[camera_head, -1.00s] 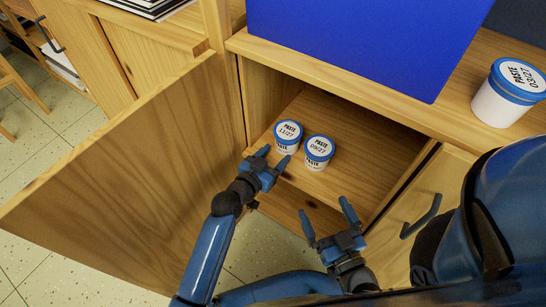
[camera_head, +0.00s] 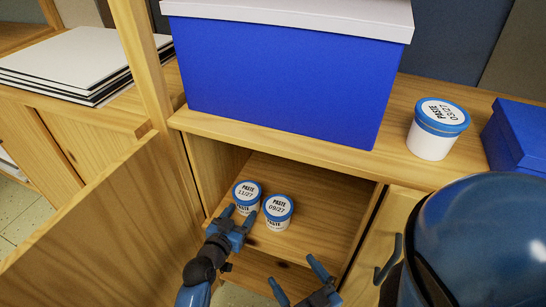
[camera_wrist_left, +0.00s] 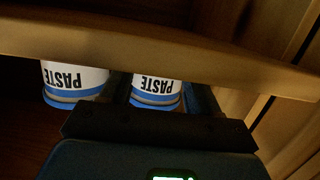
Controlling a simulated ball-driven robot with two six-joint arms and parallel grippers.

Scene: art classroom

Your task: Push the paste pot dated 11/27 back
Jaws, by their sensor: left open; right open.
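The paste pot dated 11/27 (camera_head: 247,189), white with a blue-rimmed lid, stands upright on the cupboard shelf. The 09/27 pot (camera_head: 278,209) stands close to its right. My left gripper (camera_head: 239,213) is open at the front of the 11/27 pot, its fingertips pointing into the cupboard; whether they touch the pot I cannot tell. The left wrist view is upside down and shows the 11/27 pot (camera_wrist_left: 157,88) ahead of the gripper and the 09/27 pot (camera_wrist_left: 75,79) beside it. My right gripper (camera_head: 297,274) is open and empty, lower right, in front of the cupboard.
The opened cupboard door (camera_head: 105,225) stands left of my left arm. The shelf (camera_head: 320,190) is bare behind and right of the pots. On the cupboard top are a large blue box (camera_head: 280,85), a 03/27 paste pot (camera_head: 436,135) and a smaller blue box (camera_head: 518,135).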

